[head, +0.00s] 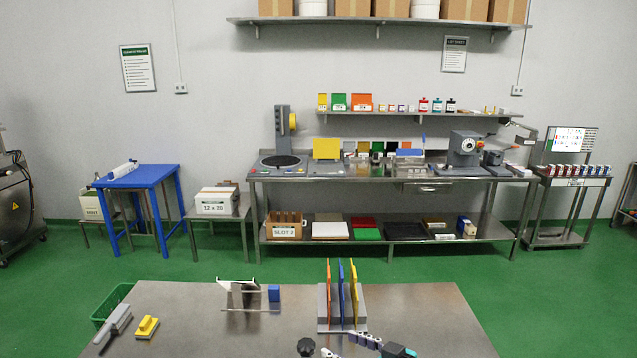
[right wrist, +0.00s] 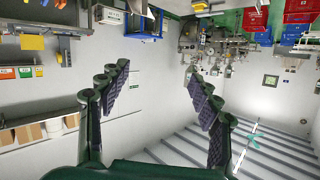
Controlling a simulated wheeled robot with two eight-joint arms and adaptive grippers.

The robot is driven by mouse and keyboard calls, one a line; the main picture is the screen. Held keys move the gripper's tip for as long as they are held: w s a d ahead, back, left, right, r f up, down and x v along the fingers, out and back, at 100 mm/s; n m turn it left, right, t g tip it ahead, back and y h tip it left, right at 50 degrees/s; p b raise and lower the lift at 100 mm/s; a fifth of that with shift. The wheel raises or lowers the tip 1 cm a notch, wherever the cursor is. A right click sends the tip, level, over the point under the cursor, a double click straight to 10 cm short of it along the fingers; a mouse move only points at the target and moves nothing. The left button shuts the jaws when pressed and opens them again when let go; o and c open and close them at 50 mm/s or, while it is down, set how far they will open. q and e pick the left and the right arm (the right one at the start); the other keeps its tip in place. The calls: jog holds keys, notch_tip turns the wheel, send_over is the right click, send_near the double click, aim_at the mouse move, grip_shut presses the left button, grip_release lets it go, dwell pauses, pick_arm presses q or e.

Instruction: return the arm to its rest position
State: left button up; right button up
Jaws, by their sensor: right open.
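My right gripper (head: 339,344) shows only in part at the bottom edge of the head view, in front of the steel table's near side. In the right wrist view my right gripper (right wrist: 157,70) is open, its two dark padded fingers wide apart with nothing between them. Behind the fingers are a pale wall and the room, seen at a tilt. My left gripper is not in the head view.
The near steel table (head: 200,305) bears a divider rack (head: 325,317) with orange, blue and yellow plates, a metal stand (head: 240,290) with a blue block (head: 274,293), a grey brush-like tool (head: 116,322) and a yellow block (head: 147,327). A green basket (head: 104,308) stands left.

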jog(key=s+d+f+m+g+h, duration=0.1)
jog(key=s+d+f+m+h, duration=0.35)
jog(key=s, duration=0.45)
jog(key=s+d+f+m+g+h, duration=0.2)
jog(key=s+d+m+h, duration=0.1)
jog(key=s+d+h, duration=0.4)
notch_tip(320, 180, down, 10)
jog(key=s+y+b, duration=0.1)
jog(key=b, duration=0.9)
jog(key=shift+s+d+f, duration=0.2)
jog(key=shift+d+f, duration=0.05)
jog(key=shift+d, duration=0.05)
